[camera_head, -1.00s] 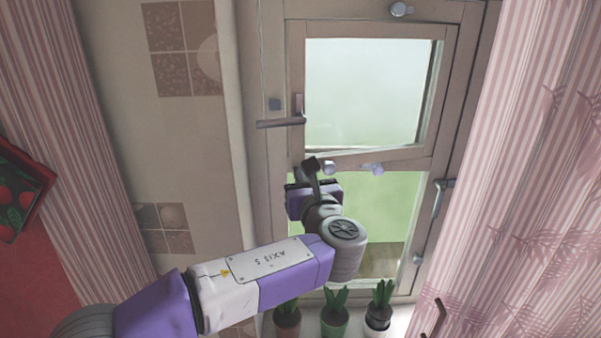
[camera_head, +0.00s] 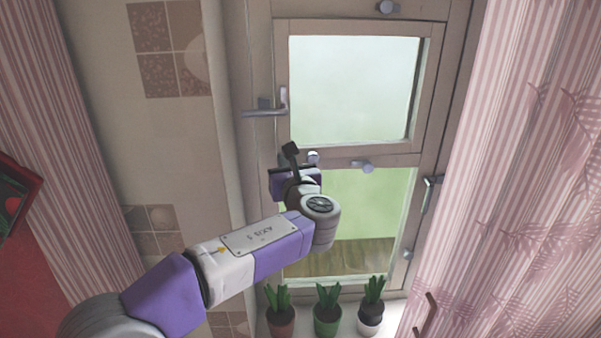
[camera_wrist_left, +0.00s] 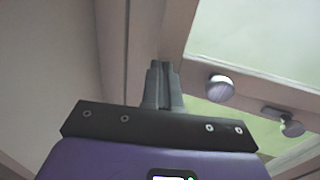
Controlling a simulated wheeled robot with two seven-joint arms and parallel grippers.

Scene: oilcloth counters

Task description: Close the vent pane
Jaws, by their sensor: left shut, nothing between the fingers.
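The vent pane (camera_head: 283,60) is the small framed glass pane in the upper part of the window, and its lower corner also shows in the wrist view (camera_wrist_left: 255,85). A grey lever handle (camera_head: 265,112) on its left side lies level, pointing left. I cannot tell how far the pane stands off its frame. A round knob (camera_head: 313,157) is just under the pane's lower left corner; it is large in the wrist view (camera_wrist_left: 220,88). My left gripper (camera_head: 290,149) is shut and empty, in front of that corner, left of the knob. Contact cannot be told. My right gripper is not in view.
Another latch knob (camera_head: 363,166) is right of the first, and one is above the pane (camera_head: 387,8). Several potted plants (camera_head: 327,320) stand on the sill below. A striped pink curtain (camera_head: 530,150) hangs at the right, another (camera_head: 50,120) at the left.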

